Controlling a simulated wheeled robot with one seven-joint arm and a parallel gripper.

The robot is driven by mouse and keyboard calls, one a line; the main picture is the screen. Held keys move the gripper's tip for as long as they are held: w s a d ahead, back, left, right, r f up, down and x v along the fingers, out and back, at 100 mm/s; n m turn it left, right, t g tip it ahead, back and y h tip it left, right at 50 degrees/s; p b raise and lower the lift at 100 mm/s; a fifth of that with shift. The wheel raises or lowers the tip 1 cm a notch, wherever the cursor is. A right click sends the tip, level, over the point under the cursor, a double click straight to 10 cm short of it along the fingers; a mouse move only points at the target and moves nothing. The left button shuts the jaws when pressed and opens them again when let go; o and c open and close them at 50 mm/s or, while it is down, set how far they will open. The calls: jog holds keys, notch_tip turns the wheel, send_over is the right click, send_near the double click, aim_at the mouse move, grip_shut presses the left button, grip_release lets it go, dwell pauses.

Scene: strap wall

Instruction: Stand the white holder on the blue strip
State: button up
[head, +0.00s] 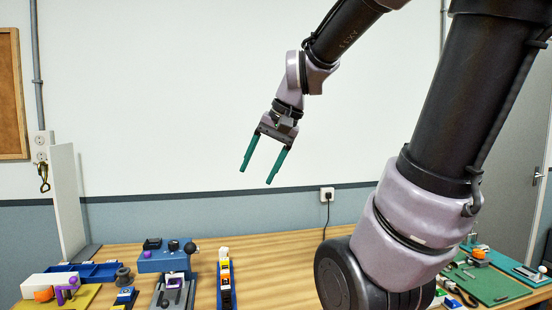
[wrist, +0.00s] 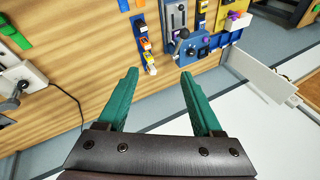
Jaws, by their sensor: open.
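My gripper (head: 257,175) is open and empty, high above the table in front of the wall. Its two green fingers also show in the wrist view (wrist: 159,74), apart with nothing between them. A narrow blue strip (head: 233,298) lies on the table below, with white, yellow and dark pieces in a row on it. The strip also shows in the wrist view (wrist: 138,20). A white piece (head: 224,254) is at the strip's far end, and shows beyond the fingertips in the wrist view (wrist: 151,70). It is too small to tell whether it is the white holder or stands upright.
Left of the strip are a blue box (head: 168,261) with dark knobs, a grey fixture (head: 160,297) and a dark spool (head: 123,277). A tall white panel (head: 66,200) stands at far left. A green board (head: 490,285) lies right.

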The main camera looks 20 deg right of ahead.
jog(key=s+r+t, duration=0.1)
jog(key=s+d+n+t+h, duration=0.1)
jog(key=s, duration=0.1)
jog(key=s+d+r, duration=0.1)
jog(key=shift+s+r+t, duration=0.25)
jog(key=shift+r+t, duration=0.05)
jog(key=shift+t, duration=0.1)
